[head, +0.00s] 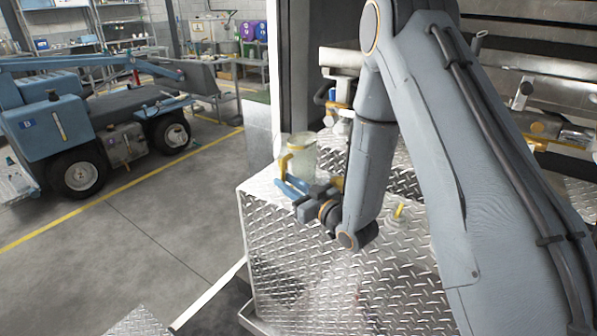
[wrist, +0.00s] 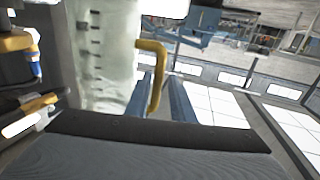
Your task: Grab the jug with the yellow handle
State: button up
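The jug (head: 303,158) is pale and translucent with a yellow handle (head: 283,166). It stands at the far left corner of a diamond-plate metal box. In the wrist view the jug (wrist: 108,50) shows dark graduation marks, and its yellow handle (wrist: 160,62) curves out on the right. My gripper (head: 282,187) is at the near side of the jug, by the handle. In the wrist view my gripper (wrist: 163,98) has its two blue fingers apart, with the lower handle in the gap or overlapping the left finger. Contact with the handle cannot be told.
Reels and fittings (head: 540,130) stand on the right behind my arm. A blue wheeled machine (head: 95,125) is on the open floor at left.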

jog(key=p+x, duration=0.2)
jog(key=x, duration=0.4)
jog(key=shift+w+f+p, duration=0.15)
jog(key=shift+w+p, duration=0.15)
grip_shut()
